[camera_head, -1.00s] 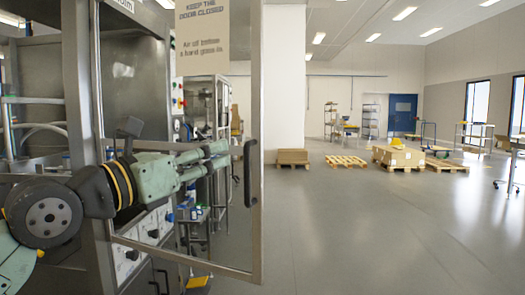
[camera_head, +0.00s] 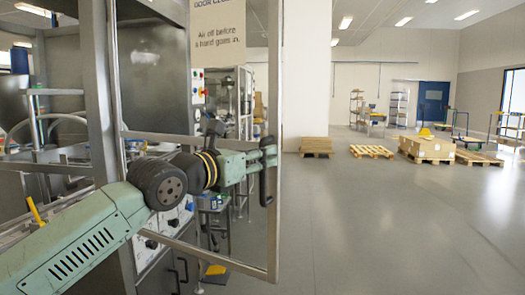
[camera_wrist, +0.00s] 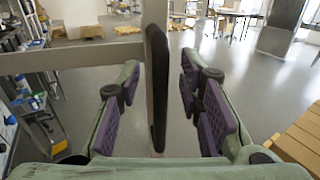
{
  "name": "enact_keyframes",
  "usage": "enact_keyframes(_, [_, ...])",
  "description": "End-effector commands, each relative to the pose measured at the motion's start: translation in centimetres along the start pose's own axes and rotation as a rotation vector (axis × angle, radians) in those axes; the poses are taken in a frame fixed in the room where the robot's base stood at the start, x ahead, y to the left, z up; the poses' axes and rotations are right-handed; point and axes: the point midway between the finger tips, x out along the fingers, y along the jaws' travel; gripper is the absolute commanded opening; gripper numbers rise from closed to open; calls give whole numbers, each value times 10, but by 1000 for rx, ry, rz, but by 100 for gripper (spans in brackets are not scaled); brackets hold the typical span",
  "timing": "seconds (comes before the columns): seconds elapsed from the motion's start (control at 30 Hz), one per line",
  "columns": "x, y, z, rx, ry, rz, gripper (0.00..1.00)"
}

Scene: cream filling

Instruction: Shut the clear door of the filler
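The clear door (camera_head: 275,95) of the filler (camera_head: 153,75) stands open, its metal frame jutting out to the right of the cabinet. A black upright handle (camera_head: 267,190) is on its free edge; it also shows in the wrist view (camera_wrist: 157,85). My gripper (camera_head: 268,155) is at the upper part of the handle. In the wrist view my gripper (camera_wrist: 160,80) is open, with purple-padded fingers on either side of the handle. Gaps show between the pads and the handle, so I see no grip on it.
Wooden pallets (camera_head: 371,152), some with cartons (camera_head: 427,147), lie on the floor at the back right. A white pillar (camera_head: 306,80) stands behind the door. The grey floor (camera_head: 400,230) right of the door is clear.

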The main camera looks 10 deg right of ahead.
Motion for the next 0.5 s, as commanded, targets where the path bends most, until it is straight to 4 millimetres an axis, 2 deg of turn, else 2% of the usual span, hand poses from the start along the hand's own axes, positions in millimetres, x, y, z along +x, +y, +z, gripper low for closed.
enact_keyframes(0.2, [15,0,0,0,-1,0,33])
enact_keyframes(0.47, [16,0,0,0,-1,0,33])
enact_keyframes(0.5, [16,0,0,0,-1,0,30])
